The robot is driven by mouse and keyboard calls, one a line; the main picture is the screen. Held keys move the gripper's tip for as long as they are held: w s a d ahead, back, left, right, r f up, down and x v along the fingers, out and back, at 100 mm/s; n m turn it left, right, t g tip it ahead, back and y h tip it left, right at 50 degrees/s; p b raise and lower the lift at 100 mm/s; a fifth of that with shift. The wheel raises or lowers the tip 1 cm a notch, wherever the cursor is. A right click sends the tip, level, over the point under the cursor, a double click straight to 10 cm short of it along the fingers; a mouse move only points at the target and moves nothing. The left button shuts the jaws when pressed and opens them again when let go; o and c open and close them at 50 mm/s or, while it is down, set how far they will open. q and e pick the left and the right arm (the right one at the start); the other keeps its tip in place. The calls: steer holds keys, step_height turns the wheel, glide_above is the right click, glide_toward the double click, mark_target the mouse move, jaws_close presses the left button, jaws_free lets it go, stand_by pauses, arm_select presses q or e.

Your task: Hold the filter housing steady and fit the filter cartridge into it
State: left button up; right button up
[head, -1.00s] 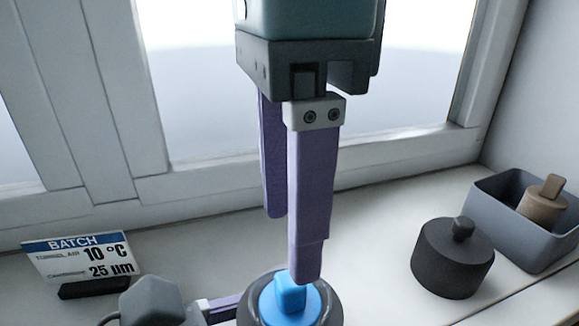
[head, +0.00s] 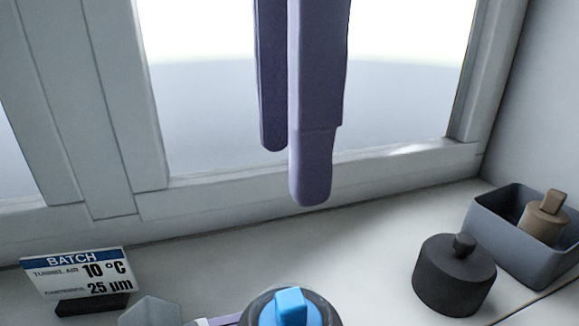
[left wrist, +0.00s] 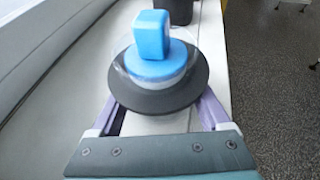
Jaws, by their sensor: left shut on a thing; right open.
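The blue filter cartridge (head: 290,307), with its block-shaped handle, sits inside the round dark filter housing (head: 331,311) at the bottom edge of the head view. In the left wrist view the cartridge (left wrist: 151,60) stands upright within a clear rim above the housing's dark flange (left wrist: 185,97). How deep it sits I cannot tell. My left gripper (left wrist: 160,112) is shut on the housing, one finger on each side. My right gripper (head: 291,172) is open and empty, its purple fingers hanging above the cartridge and apart from it.
A dark grey cylinder with a knob (head: 452,277) stands on the right of the sill. Beside it a grey bin (head: 487,227) holds a brown knobbed piece (head: 545,219). A batch sign (head: 82,274), reading 10 °C and 25 µm, stands at left. The window frame (head: 240,188) is behind.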

arm_select(q)
steer(key=o, duration=1.2)
steer(key=shift+o, duration=0.2)
steer(key=v, duration=1)
steer(key=shift+s+a+r, duration=0.1)
steer(key=shift+s+a, duration=0.05)
steer(key=shift+a, duration=0.2)
steer(key=shift+s+a+r, duration=0.3)
steer(key=shift+a, duration=0.1)
steer(key=shift+s, duration=0.1)
